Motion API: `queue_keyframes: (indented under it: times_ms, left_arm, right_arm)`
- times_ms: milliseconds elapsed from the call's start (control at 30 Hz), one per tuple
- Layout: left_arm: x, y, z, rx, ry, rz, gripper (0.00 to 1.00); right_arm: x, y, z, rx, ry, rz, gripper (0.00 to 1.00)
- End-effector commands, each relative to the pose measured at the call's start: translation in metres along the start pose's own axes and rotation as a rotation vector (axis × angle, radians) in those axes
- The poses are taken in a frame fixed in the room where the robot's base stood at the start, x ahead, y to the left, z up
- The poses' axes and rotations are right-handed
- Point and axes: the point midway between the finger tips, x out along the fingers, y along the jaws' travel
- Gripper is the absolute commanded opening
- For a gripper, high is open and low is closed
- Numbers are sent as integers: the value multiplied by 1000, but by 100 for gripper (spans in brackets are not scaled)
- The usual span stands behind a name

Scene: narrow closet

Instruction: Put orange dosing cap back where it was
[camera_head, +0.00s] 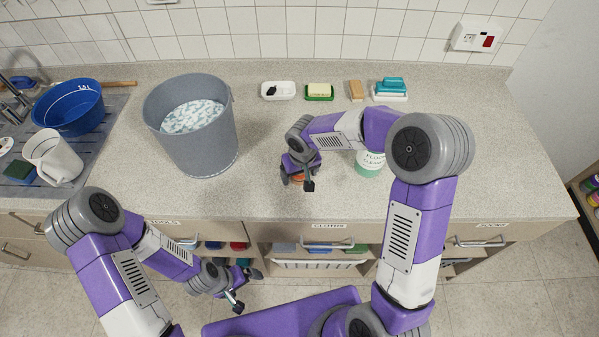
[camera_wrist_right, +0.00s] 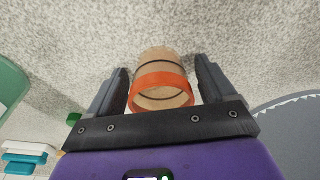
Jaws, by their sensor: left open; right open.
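The orange dosing cap (camera_wrist_right: 160,81) shows in the right wrist view as an orange band around a beige round body with dark lines. My right gripper (camera_wrist_right: 160,68) is open, with one finger on each side of the cap and gaps visible. In the head view only a sliver of orange cap (camera_head: 299,179) shows on the counter beneath the right gripper (camera_head: 297,184). The pale green floor cleaner bottle (camera_head: 369,167) stands right of it, partly hidden by my right arm. My left gripper (camera_head: 241,290) is open and empty, low in front of the counter.
A grey bucket (camera_head: 205,145) with foamy water stands left of the cap. The counter (camera_head: 480,150) is clear at right.

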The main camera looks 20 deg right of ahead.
Motion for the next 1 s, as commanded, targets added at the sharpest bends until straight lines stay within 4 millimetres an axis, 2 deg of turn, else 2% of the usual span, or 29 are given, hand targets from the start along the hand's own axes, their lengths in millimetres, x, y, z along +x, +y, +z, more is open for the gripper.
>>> queue_keyframes:
  times_ms: [167, 233, 500, 700, 833, 1000]
  left_arm:
    - [-5, 2, 0, 0, 0, 0, 100]
    - [-6, 2, 0, 0, 0, 0, 100]
    - [-17, 6, 1, 0, 0, 0, 100]
    - [-22, 8, 1, 0, 0, 0, 100]
    - [-23, 9, 1, 0, 0, 0, 100]
    - [-23, 9, 1, 0, 0, 0, 100]
  right_arm:
    - [-5, 0, -1, 0, 0, 0, 83]
    - [-16, 0, -2, 1, 5, 1, 83]
    - [-75, 0, -2, 1, 6, 0, 83]
    - [-110, 0, -2, 1, 4, 1, 83]
    - [-120, 0, -1, 0, 1, 0, 83]
    - [-124, 0, 0, -1, 0, 0, 83]
